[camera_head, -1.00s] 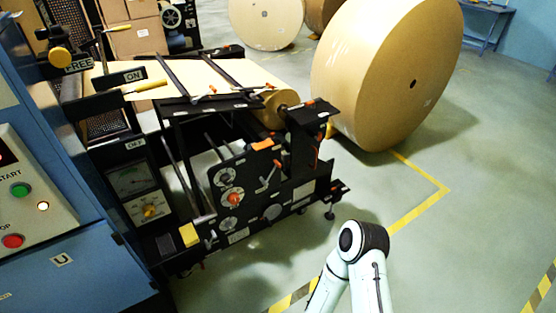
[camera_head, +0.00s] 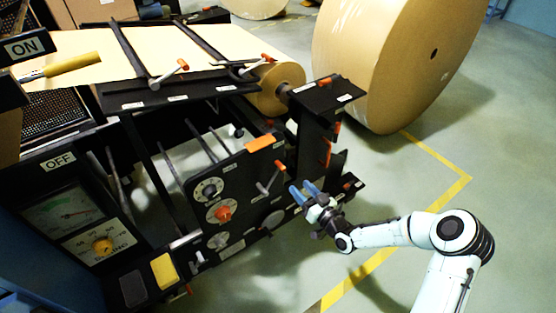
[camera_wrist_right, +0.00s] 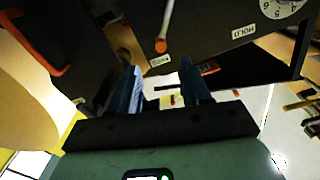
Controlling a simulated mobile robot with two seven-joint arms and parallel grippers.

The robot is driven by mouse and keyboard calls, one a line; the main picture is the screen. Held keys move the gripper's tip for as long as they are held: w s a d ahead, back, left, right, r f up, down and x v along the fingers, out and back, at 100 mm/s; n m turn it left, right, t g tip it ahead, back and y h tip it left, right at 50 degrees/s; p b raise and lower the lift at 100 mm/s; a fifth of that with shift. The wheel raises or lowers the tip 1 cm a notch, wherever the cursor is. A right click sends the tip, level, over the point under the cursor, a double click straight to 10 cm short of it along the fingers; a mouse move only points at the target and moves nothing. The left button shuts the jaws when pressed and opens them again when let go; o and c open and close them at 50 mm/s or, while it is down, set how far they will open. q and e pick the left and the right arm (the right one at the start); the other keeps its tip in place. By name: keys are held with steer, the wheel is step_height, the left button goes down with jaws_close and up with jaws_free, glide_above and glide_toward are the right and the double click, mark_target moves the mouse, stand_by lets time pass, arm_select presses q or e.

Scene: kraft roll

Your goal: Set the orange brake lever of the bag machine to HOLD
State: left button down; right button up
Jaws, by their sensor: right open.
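The brake lever is a pale bar with an orange tip (camera_head: 263,188) on the black side panel of the bag machine (camera_head: 235,185). In the right wrist view the lever's orange tip (camera_wrist_right: 161,46) points at a small white label (camera_wrist_right: 160,61) that I cannot read. The HOLD label (camera_wrist_right: 243,32) is on the same panel, to the right of the tip and apart from it. My right gripper (camera_head: 303,190) is open and empty, just right of the lever. In its wrist view the blue fingers (camera_wrist_right: 162,82) are below the tip, not touching it. My left gripper is not in view.
An orange-red knob (camera_head: 223,213) and dials sit left of the lever. A black bracket (camera_head: 327,95) stands above my right gripper. A large kraft roll (camera_head: 385,65) stands behind. The floor (camera_head: 400,170) to the right is clear, with yellow tape.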

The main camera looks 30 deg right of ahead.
mark_target(281, 167)
steer(key=w+b, duration=0.1)
steer(key=w, duration=0.3)
steer(key=w+b, duration=0.1)
steer(key=w, duration=0.3)
steer(key=w+a+b, duration=0.1)
steer(key=w, duration=0.3)
steer(key=shift+w+a+r, duration=0.1)
steer(key=shift+w, duration=0.35)
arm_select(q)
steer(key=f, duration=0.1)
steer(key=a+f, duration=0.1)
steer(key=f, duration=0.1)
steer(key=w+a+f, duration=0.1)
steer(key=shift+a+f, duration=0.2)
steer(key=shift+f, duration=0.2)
arm_select(e)
jaws_close()
